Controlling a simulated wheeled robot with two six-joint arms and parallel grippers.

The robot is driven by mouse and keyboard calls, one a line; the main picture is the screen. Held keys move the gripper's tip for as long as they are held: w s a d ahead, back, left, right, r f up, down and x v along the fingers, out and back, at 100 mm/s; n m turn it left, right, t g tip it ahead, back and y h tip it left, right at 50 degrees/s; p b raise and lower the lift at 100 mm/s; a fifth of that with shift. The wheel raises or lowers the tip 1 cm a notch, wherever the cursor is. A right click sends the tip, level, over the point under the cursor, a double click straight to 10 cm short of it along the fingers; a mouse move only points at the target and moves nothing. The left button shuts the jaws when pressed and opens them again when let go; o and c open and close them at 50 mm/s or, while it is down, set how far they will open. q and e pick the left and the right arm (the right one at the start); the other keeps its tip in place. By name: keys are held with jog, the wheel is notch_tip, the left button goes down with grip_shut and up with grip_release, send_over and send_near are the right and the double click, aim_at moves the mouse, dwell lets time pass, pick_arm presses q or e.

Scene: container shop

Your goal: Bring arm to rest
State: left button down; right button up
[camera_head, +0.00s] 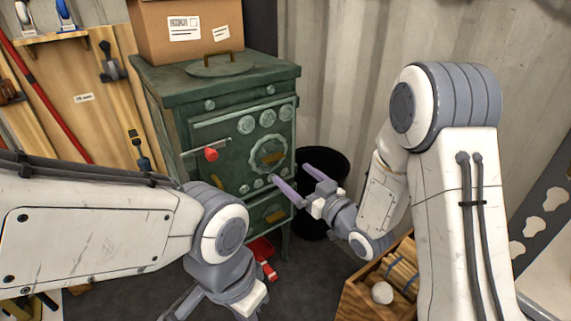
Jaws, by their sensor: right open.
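My right arm (455,210) comes in from the right, bent down at the elbow. Its gripper (289,173) is open and empty, with two purple fingers apart, pointing left in front of the green stove's lower right side. I cannot tell whether a finger touches the stove. My left arm (90,235) reaches in from the left and bends downward at its grey joint. The left gripper's body (240,293) is at the bottom edge; its fingertips are not visible, so its opening cannot be told.
The green stove (225,130) carries a cardboard box (190,35). A black bin (325,162) stands behind the right gripper. A wooden crate (355,297) is below the right arm. A red object (262,250) lies near the stove's foot. A tool board (90,85) stands left.

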jog(key=shift+v, duration=1)
jog(key=s+a+r+g+h+p, duration=0.1)
jog(key=s+r+g+h+p, duration=0.15)
jog(key=s+g+h, duration=0.85)
jog(key=s+r+g+y+p, duration=0.1)
jog(key=s+g+y+p, duration=0.2)
jog(key=s, duration=1.7)
notch_tip(320, 180, up, 38)
jog(key=g+h+p, duration=0.1)
jog(key=p, duration=3.6)
jog(key=shift+w+f+n, duration=0.25)
jog(key=shift+w+n, duration=0.05)
jog(key=shift+w, duration=0.1)
